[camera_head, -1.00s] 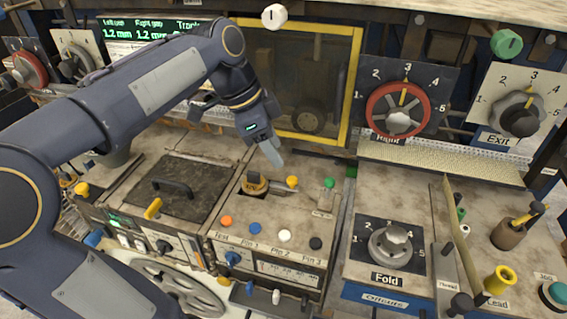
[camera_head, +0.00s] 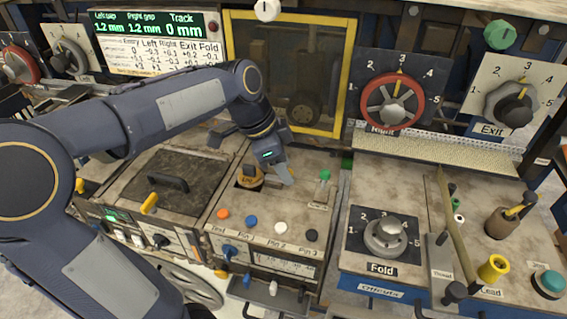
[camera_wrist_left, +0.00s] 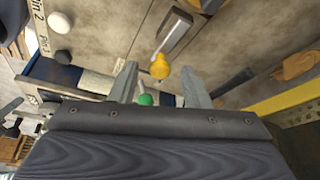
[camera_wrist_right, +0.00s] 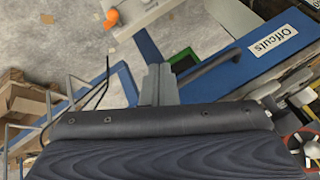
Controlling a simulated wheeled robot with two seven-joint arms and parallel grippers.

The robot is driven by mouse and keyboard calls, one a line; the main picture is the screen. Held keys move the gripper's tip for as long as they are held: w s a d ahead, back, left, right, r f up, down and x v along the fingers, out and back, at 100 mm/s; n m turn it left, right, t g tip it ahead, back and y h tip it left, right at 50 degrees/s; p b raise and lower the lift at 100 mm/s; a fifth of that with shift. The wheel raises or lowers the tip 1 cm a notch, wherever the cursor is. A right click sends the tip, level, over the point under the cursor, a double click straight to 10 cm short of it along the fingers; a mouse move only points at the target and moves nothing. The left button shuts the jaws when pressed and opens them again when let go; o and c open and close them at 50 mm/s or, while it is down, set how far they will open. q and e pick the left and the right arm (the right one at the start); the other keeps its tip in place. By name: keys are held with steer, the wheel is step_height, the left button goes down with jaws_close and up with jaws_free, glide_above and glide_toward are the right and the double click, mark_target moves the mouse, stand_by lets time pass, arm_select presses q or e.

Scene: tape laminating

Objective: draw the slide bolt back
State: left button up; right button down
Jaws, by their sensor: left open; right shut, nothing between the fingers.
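My left gripper (camera_head: 285,174) is over the middle console, fingers pointing down at its top. In the left wrist view its two fingers (camera_wrist_left: 160,79) stand apart. A yellow knob (camera_wrist_left: 160,68) at the end of a flat metal bar (camera_wrist_left: 175,34), which looks like the slide bolt, shows between the fingertips; I cannot tell whether they touch it. In the head view this knob is hidden behind the gripper. A green knob (camera_head: 325,175) stands just right of it. My right gripper (camera_wrist_right: 157,84) is shut and empty, away from the console, and out of the head view.
A round yellow-and-black part (camera_head: 250,178) sits in an opening left of the gripper. Coloured buttons (camera_head: 281,228) line the console's front. A yellow-framed window (camera_head: 343,85) rises behind. The fold dial (camera_head: 386,237) is to the right. A blue offcuts rail (camera_wrist_right: 225,70) is near my right gripper.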

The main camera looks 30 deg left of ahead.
arm_select(q)
steer(key=shift+c, duration=0.3)
jaws_close()
steer(key=shift+f, duration=0.15)
steer(key=shift+a, duration=0.1)
steer(key=shift+o, duration=0.3)
jaws_free()
steer(key=v, duration=0.8)
steer(key=shift+b, duration=0.3)
